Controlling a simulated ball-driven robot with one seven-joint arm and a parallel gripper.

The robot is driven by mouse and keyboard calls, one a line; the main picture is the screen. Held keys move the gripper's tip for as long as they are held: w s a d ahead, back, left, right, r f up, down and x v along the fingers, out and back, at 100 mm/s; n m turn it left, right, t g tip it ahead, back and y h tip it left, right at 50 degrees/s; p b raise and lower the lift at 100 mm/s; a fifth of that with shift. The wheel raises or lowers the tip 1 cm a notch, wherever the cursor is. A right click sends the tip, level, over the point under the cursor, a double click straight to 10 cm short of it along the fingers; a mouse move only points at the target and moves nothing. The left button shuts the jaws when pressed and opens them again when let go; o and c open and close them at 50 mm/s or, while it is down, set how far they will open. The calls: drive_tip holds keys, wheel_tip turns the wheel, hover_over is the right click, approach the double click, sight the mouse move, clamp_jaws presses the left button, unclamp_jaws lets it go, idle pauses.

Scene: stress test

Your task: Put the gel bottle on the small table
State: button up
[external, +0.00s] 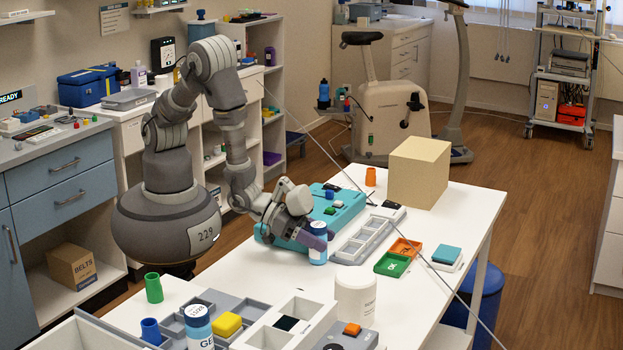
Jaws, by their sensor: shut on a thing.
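My gripper (316,238) is low over the near part of the long white table (455,225). It is shut on a small blue bottle with a white label (318,256); purple finger parts lie against its upper side. The bottle is upright, and I cannot tell whether its base touches the table. A larger blue bottle with a white label (198,330), its lettering starting "GE", stands at the front left by the grey tray. I cannot tell which surface is the small table.
A teal case (345,207) lies behind my gripper, with a grey divided tray (365,238) to its right. Green (392,264) and orange (406,247) trays, a tan box (419,172) and a white tub (355,297) stand on the table. A thin cable crosses the view.

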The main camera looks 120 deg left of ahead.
drive_tip(key=shift+f, duration=0.1)
drive_tip(key=shift+f, duration=0.15)
drive_tip(key=o, duration=1.2)
